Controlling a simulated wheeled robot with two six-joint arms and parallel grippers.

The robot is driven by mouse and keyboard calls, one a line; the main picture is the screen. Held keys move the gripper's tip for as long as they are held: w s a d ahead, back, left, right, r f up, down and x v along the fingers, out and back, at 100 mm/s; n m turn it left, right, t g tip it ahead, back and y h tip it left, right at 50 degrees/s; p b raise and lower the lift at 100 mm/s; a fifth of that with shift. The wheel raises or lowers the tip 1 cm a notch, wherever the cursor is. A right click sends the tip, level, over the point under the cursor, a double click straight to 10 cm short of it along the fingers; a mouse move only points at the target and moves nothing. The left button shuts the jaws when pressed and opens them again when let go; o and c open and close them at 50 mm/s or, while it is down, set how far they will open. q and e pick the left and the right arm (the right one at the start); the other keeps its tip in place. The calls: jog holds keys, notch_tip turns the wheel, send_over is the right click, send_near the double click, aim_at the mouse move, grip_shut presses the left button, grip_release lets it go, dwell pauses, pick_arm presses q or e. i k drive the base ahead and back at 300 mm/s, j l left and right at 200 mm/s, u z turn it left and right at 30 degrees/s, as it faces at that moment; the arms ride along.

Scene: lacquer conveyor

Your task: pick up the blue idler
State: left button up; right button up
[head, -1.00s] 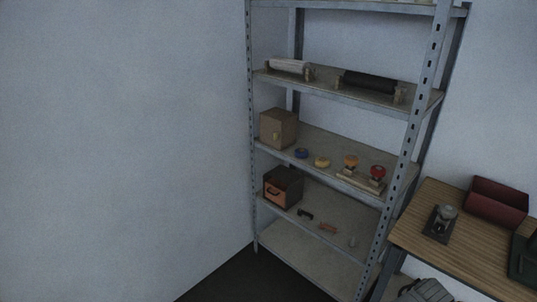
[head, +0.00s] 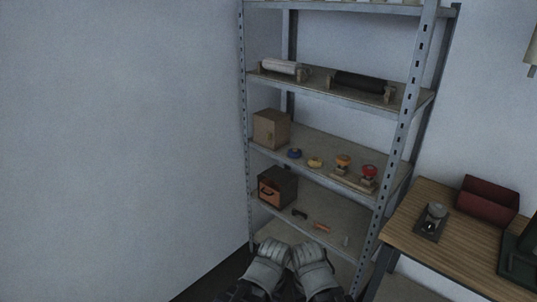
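The blue idler (head: 295,153) looks like a small, low round blue piece on the middle shelf. It lies between a tan box and a yellow round piece (head: 315,162). My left gripper (head: 273,250) and my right gripper (head: 307,252) show as pale grey shapes side by side at the bottom centre, low in front of the shelving. Both are well below the blue idler in the picture and apart from it. Their fingers are too small and dark to tell open from shut.
The metal shelving (head: 410,115) has an upright post right of the pieces. A tan box (head: 271,128) stands left of the idler. Orange and red pieces stand on a small rack (head: 353,180) to the right. A wooden table (head: 450,249) stands at right.

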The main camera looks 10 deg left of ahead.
aim_at(292, 154)
jog(key=i+z, duration=0.2)
jog(key=i, duration=0.2)
jog(key=i+j+z, duration=0.15)
jog(key=i, duration=0.2)
jog(key=i+j+z, duration=0.2)
jog(key=i, duration=0.2)
